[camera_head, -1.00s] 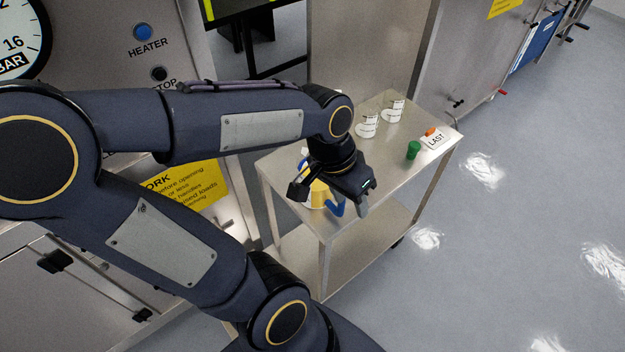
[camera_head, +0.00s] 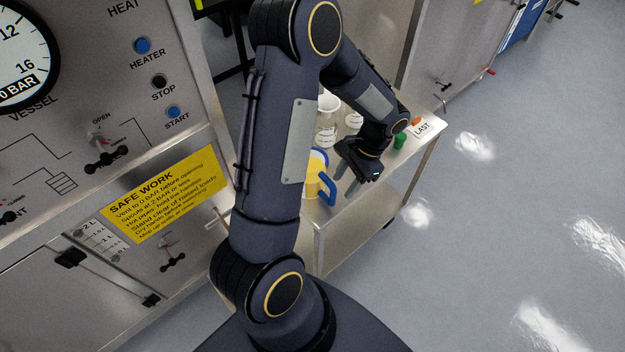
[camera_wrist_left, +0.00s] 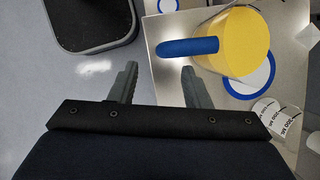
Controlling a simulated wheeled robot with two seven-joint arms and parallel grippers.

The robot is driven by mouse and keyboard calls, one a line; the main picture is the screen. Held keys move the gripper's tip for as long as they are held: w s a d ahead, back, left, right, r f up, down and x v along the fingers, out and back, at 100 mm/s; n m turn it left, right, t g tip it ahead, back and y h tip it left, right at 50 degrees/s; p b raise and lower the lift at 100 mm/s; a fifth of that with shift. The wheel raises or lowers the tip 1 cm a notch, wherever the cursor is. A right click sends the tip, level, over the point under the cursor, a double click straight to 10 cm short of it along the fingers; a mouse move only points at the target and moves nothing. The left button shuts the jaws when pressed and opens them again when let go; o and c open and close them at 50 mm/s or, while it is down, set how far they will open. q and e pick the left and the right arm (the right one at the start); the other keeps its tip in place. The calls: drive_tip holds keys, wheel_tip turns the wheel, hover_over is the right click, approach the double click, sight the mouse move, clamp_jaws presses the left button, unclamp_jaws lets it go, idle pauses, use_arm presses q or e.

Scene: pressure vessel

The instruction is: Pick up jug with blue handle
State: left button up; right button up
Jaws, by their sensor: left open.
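The jug is yellow (camera_head: 313,186) with a blue handle (camera_head: 328,188), standing near the front end of the steel trolley top. The wrist view shows the yellow jug (camera_wrist_left: 241,42) and its blue handle (camera_wrist_left: 188,47) pointing left. My left gripper (camera_head: 346,189) is open and empty, just right of the handle in the head view. In the wrist view, the handle lies ahead of the gap between its fingertips (camera_wrist_left: 159,69), nearer the right finger. No contact is visible. My left arm hides part of the jug's surroundings. My right gripper is not in view.
The trolley (camera_head: 335,218) also holds white beakers (camera_head: 326,133), a green bottle (camera_head: 400,141) and a "LAST" sign (camera_head: 425,128). A blue-ringed white disc (camera_wrist_left: 258,84) lies by the jug. The vessel panel (camera_head: 110,90) stands left; open floor (camera_head: 470,230) lies right.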

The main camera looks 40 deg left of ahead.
sight(335, 193)
use_arm(q)
drive_tip(key=b+x, duration=0.2)
drive_tip(key=x, duration=0.1)
drive_tip(key=b+x, duration=0.1)
drive_tip(key=x, duration=0.1)
drive_tip(key=shift+s+a+r, duration=0.1)
drive_tip(key=shift+s+a, duration=0.2)
drive_tip(key=shift+r, duration=0.1)
clamp_jaws()
